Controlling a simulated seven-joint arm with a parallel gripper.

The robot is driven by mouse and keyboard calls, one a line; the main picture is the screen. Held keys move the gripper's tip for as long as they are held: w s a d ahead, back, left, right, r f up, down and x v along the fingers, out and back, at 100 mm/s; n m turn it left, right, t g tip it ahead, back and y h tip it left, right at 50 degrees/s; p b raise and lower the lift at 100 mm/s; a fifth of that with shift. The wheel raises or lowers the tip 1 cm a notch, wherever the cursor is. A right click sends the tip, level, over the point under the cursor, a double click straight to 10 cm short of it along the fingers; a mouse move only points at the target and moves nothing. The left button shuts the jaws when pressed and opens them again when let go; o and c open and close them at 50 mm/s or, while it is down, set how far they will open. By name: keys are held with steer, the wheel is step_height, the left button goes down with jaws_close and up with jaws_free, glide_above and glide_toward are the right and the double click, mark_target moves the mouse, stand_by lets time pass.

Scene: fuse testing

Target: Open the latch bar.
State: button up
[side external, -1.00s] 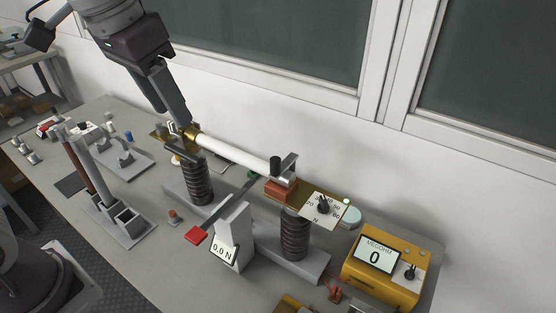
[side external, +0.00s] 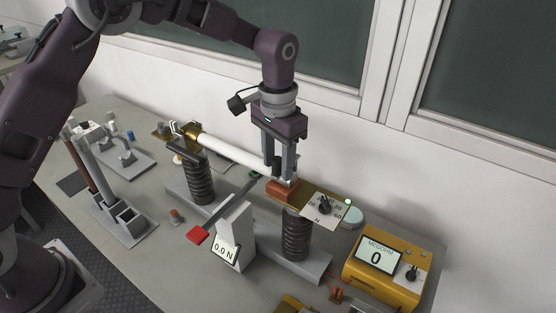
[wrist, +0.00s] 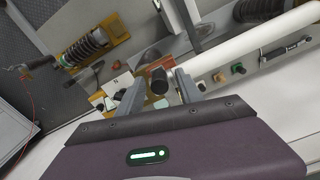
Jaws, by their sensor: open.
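The white tube (side external: 232,150) lies across two dark ribbed insulators, with a brass fitting (side external: 190,128) at its left end. At its right end is a red-brown block (side external: 282,190) where the latch bar sits; the bar is mostly hidden by my fingers in the side view. My gripper (side external: 279,173) is over this right end, pointing down, with its fingers apart. In the wrist view a black round knob (wrist: 158,80), apparently the latch bar's handle, shows between the two open fingertips. I cannot tell whether either finger touches it.
A white dial plate (side external: 324,207) stands just right of the latch end. A yellow megohm meter (side external: 384,268) reading 0 is at the right. A force display (side external: 226,250) reads 0.0 N beside a red-handled lever (side external: 198,235). A grey rack (side external: 118,215) stands left.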

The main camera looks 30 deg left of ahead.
steer(key=shift+c, duration=0.4)
jaws_close()
stand_by(0.9)
